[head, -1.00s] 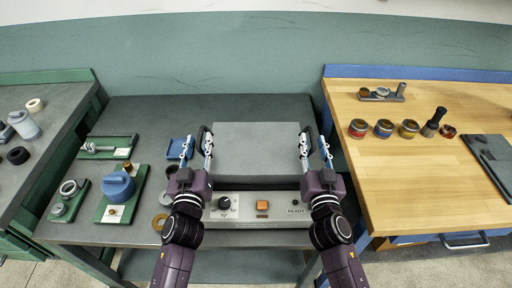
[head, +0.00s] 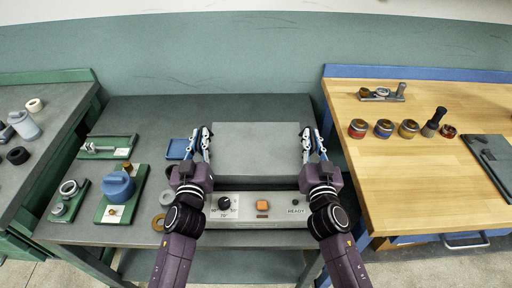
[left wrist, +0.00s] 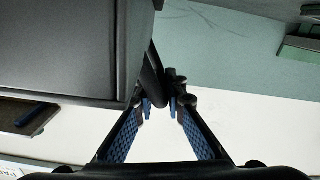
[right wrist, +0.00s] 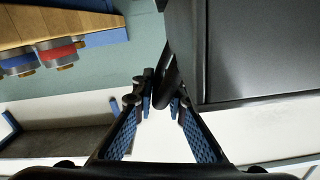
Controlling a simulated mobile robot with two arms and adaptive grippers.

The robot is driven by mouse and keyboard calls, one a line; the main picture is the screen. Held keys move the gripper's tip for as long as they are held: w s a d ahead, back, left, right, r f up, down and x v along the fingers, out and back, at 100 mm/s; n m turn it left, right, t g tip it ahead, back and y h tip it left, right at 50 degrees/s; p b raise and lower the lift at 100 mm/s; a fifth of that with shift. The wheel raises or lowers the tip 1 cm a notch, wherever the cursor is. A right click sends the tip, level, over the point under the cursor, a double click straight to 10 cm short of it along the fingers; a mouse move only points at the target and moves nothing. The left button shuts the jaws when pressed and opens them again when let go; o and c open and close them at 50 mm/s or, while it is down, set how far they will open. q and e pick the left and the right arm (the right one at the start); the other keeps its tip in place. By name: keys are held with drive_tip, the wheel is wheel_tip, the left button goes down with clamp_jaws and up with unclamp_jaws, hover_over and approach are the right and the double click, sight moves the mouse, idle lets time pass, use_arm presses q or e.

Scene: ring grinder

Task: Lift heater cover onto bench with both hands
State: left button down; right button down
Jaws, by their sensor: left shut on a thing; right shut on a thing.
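The heater cover (head: 256,150) is a grey box lid on the heater, whose pale front panel (head: 282,207) has a dial and an orange button. My left gripper (head: 200,146) is at the cover's left side, and my right gripper (head: 310,147) is at its right side. In the left wrist view the left fingers (left wrist: 162,100) are shut on a dark side handle (left wrist: 152,82) beside the cover. In the right wrist view the right fingers (right wrist: 160,98) are shut on the other dark handle (right wrist: 170,72). Whether the cover has left the heater cannot be told.
A wooden bench (head: 430,190) with several small jars stands close on the right. A green bench (head: 40,140) is at the left.

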use_arm(q)
drive_tip(key=shift+a+r, duration=0.15)
drive_tip(key=shift+a, duration=0.05)
use_arm(e)
drive_tip(key=shift+d+r, duration=0.15)
drive_tip(key=shift+r, duration=0.05)
